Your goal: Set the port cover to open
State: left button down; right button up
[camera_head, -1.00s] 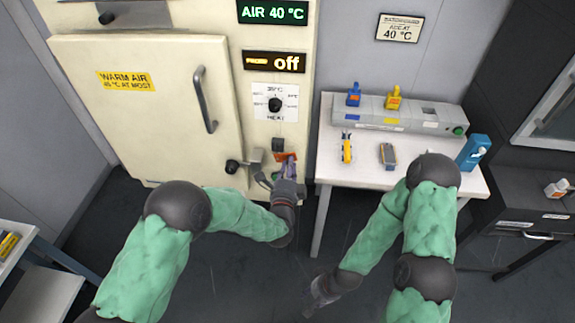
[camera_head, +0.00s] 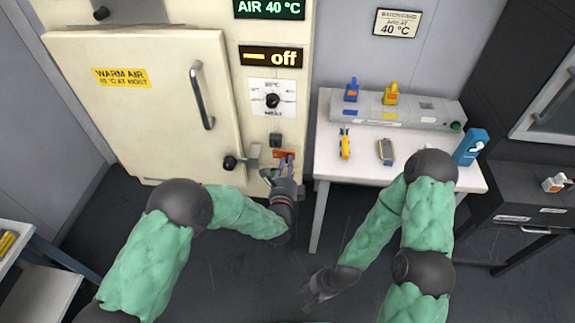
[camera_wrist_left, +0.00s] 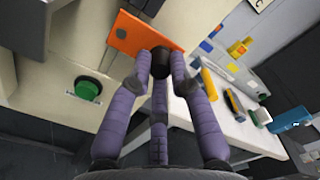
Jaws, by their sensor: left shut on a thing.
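The port cover appears to be the small orange plate (camera_head: 284,154) low on the front of the cream cabinet. It also shows in the left wrist view (camera_wrist_left: 138,38), lying tilted across that picture. My left gripper (camera_head: 283,166) is at the plate, and in the wrist view its purple fingers (camera_wrist_left: 161,68) are shut on a dark knob (camera_wrist_left: 160,57) at the plate's lower edge. What lies behind the plate is hidden. My right gripper (camera_head: 318,288) hangs low over the floor, away from the cabinet; its fingers are too small to read.
A green button (camera_wrist_left: 88,88) sits beside the plate. The cabinet door (camera_head: 150,120) is closed, with a handle and a dark latch knob (camera_head: 230,163) left of my gripper. A white table (camera_head: 330,175) with tools and a charger rack stands right.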

pick_arm(q)
jog(key=c, duration=1.1)
grip_release()
jog(key=shift+f, duration=0.1)
jog(key=s, duration=0.4)
jog(key=s+a, duration=0.1)
jog(key=s, duration=0.3)
jog(key=s+a, duration=0.1)
jog(key=s, duration=0.3)
jog(key=shift+w, duration=0.1)
